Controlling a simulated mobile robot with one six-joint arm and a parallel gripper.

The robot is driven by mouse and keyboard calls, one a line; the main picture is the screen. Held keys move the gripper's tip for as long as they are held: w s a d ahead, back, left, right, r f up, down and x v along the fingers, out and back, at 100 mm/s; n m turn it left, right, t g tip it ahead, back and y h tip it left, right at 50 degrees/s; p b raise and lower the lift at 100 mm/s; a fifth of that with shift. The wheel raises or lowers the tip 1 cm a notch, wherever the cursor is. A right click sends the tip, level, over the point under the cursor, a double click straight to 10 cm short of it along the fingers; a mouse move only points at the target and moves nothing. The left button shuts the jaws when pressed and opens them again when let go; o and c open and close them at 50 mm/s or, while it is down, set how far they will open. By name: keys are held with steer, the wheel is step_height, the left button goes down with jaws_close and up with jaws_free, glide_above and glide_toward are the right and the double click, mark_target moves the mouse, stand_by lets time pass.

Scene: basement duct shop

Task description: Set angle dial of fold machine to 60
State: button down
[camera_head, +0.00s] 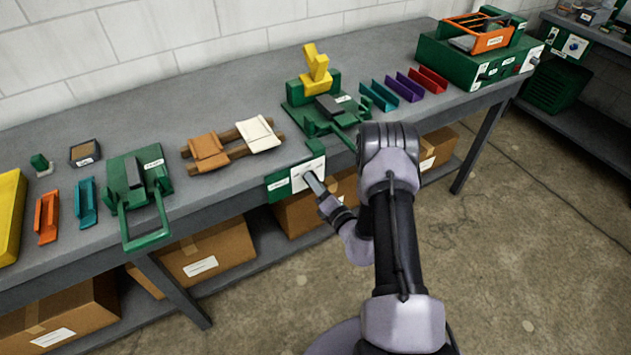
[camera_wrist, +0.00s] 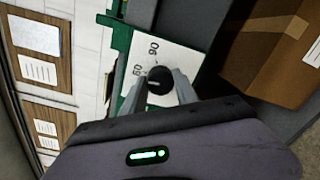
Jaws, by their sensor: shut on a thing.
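The fold machine (camera_head: 312,97) is green with a yellow upright part and stands at the bench's front edge. Its angle dial has a white face (camera_head: 299,180) on a green panel at the bench front. In the wrist view the dial face (camera_wrist: 172,55) shows the numbers 60 and 90, tilted. A round black knob (camera_wrist: 160,80) sits below them. My gripper (camera_wrist: 161,88) is shut on the knob, one finger on each side. In the head view my gripper (camera_head: 312,180) reaches the dial and hides part of it. I cannot tell which number the knob points to.
The grey bench (camera_head: 225,93) holds another green machine (camera_head: 138,185) at left, wooden rails (camera_head: 232,145) with two pieces, and teal, purple and red channels. Cardboard boxes (camera_head: 205,250) lie on the shelf below. The floor (camera_head: 510,210) at right is clear.

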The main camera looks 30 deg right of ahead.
steer(key=shift+m, duration=0.4)
steer(key=c, duration=0.9)
jaws_free()
steer(key=shift+c, duration=0.2)
steer(key=shift+s, duration=0.1)
steer(key=s+p, duration=0.3)
steer(key=s, duration=1.4)
steer(key=shift+s+d+p, duration=0.15)
steer(key=shift+d+p, duration=0.05)
steer(key=shift+p, duration=0.15)
steer(key=shift+r, duration=0.1)
